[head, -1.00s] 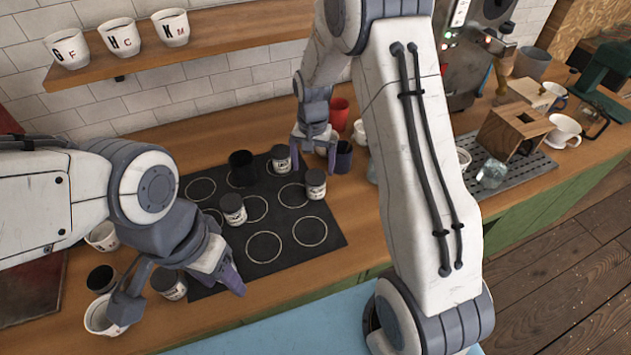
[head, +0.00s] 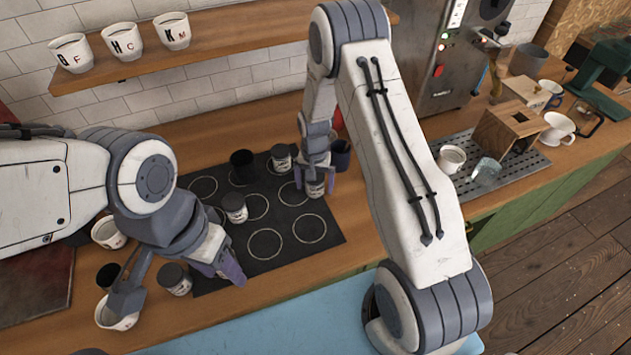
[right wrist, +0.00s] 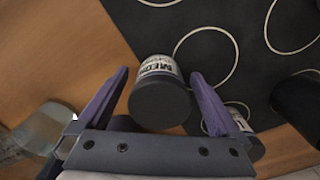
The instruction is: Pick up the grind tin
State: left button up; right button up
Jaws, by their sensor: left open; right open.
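Several small white-labelled tins with dark lids stand around a black mat with white rings (head: 266,243). One tin (head: 315,188) is at the mat's right side, under my right gripper (head: 316,178). In the right wrist view this tin (right wrist: 160,100), its label starting "MED", sits between the open fingers of my right gripper (right wrist: 159,75), apart from both. Other tins stand on the mat's middle (head: 234,208) and back (head: 281,158). My left gripper (head: 182,286) is open, with a tin (head: 175,280) between its fingers. I cannot tell whether it touches.
A black cup (head: 242,166) and a dark blue mug (head: 341,155) stand close to the right gripper. White cups (head: 108,234) stand at the left. At the right are a white cup (head: 452,158), a glass (head: 486,172) and a wooden box (head: 511,130).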

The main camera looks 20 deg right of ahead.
jog(key=c, duration=1.4)
jog(key=shift+r, duration=0.15)
